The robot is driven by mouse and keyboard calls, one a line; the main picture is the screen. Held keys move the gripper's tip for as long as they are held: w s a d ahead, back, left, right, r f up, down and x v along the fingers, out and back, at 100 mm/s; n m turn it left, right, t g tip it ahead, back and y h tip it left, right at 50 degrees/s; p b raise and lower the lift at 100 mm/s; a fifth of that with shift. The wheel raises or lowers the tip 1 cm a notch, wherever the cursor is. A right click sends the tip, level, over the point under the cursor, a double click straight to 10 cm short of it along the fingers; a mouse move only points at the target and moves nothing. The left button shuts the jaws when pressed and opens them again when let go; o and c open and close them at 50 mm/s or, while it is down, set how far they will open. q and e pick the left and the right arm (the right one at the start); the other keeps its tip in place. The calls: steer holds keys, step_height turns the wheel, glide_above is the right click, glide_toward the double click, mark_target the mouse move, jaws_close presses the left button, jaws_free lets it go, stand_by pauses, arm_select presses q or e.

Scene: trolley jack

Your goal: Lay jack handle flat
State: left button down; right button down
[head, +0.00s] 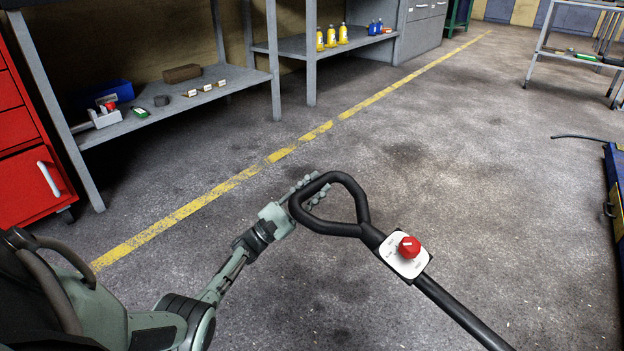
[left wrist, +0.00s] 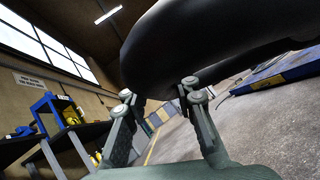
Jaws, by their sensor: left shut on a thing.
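The jack handle (head: 449,304) is a black bar that slopes up from the lower right of the head view. It ends in a rounded triangular loop (head: 360,195), and a white plate with a red knob (head: 408,247) sits on it below the loop. My left gripper (head: 312,190) is at the left side of the loop, with its fingers shut on the loop's bar. In the left wrist view the black loop (left wrist: 190,45) fills the top, between and above the fingers (left wrist: 158,98). The jack body is out of view. My right gripper is not in view.
A red cabinet (head: 22,140) stands at the left, beside grey shelving (head: 170,100) with small tools and bottles. Open concrete floor with a yellow line (head: 215,193) lies around the handle. A blue structure (head: 613,190) is at the right edge, and a trolley table (head: 575,55) stands at the far right.

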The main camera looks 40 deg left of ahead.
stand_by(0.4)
arm_select(q)
steer(key=c, duration=1.2)
jaws_free()
steer(key=shift+f, duration=0.1)
steer(key=v, duration=1.2)
